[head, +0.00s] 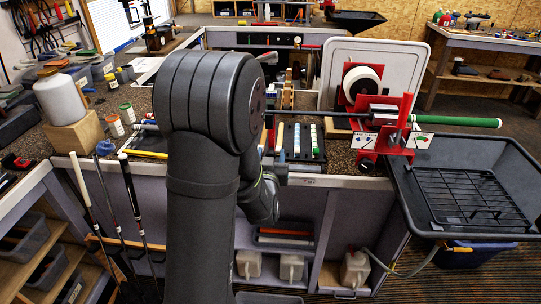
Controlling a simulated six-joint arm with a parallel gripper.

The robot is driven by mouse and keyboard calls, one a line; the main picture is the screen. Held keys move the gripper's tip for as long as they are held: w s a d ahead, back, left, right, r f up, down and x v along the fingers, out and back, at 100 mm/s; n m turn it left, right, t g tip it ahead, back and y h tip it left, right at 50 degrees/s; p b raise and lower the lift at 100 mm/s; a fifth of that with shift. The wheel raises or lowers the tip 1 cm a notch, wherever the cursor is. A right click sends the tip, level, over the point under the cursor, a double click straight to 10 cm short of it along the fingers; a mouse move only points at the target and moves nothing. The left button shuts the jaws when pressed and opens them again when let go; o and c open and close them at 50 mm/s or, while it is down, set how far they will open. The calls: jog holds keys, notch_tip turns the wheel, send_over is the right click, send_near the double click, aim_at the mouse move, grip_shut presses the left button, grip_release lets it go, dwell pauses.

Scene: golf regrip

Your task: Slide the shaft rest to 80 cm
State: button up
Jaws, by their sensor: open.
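A golf club with a green grip (455,121) lies level across the red vise (395,139) at the bench's front right. Its dark shaft (308,112) runs left from the vise toward my arm and passes out of sight behind it. I cannot make out the shaft rest or any 80 cm mark; my arm covers the bench to the left of the shaft. My arm stands large in the middle of the view, with its wrist low in front of the bench. The gripper's fingers cannot be made out.
A black tub with a wire rack (465,195) stands right of the vise. A red tape dispenser with a white roll (362,85) stands behind it. Several small bottles (297,139) sit left of the vise. A white jug (60,98) stands on a wooden block, with clubs (130,192) leaning below.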

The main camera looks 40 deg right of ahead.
jog(key=shift+w+d, duration=0.1)
jog(key=shift+w, duration=0.05)
jog(key=shift+c, duration=0.4)
grip_shut()
jog(key=w+a, duration=0.6)
jog(key=shift+w+a, duration=0.15)
jog(key=shift+o, duration=0.4)
grip_release()
